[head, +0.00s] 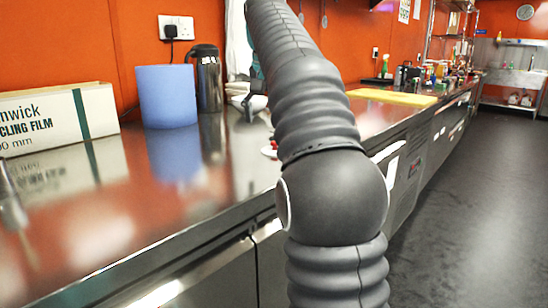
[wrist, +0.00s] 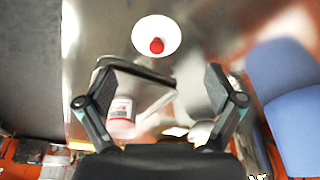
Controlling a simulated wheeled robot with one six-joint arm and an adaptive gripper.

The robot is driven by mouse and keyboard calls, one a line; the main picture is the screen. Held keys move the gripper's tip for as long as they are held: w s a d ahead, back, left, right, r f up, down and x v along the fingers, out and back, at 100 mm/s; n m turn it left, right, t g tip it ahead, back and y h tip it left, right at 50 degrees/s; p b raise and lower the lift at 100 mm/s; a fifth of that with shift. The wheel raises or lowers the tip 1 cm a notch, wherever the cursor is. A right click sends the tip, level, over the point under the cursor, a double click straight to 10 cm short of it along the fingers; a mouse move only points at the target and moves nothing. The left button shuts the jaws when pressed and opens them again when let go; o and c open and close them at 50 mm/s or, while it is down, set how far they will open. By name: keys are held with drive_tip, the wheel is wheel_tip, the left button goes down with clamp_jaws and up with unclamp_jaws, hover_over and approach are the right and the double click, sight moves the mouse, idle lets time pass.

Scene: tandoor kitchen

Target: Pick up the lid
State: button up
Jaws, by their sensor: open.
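The lid (wrist: 140,36) is a white round disc with a red knob on top. It lies on the steel counter near the top middle of the wrist view. My gripper (wrist: 157,88) is open and empty, its two fingers spread wide. The lid is beyond the fingertips in the picture, not between them, and no contact shows. In the head view a small white and red piece, which looks like the lid (head: 268,151), shows at the left edge of my arm, which hides the rest. My arm also hides most of my gripper there.
A blue roll (head: 167,97) stands on the counter (head: 222,180), with a dark flask (head: 208,78) behind it and a cling film box (head: 60,118) at left. A white container with a red label (wrist: 121,117) shows near the left finger. The counter around the lid looks clear.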

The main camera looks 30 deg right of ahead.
sight(270, 151)
drive_tip(key=shift+s+b+x, duration=0.2)
drive_tip(key=shift+b+x, duration=1)
drive_tip(key=shift+x, duration=2)
drive_tip(key=shift+d, duration=0.1)
drive_tip(key=shift+c, duration=0.3)
drive_tip(key=c, duration=1.7)
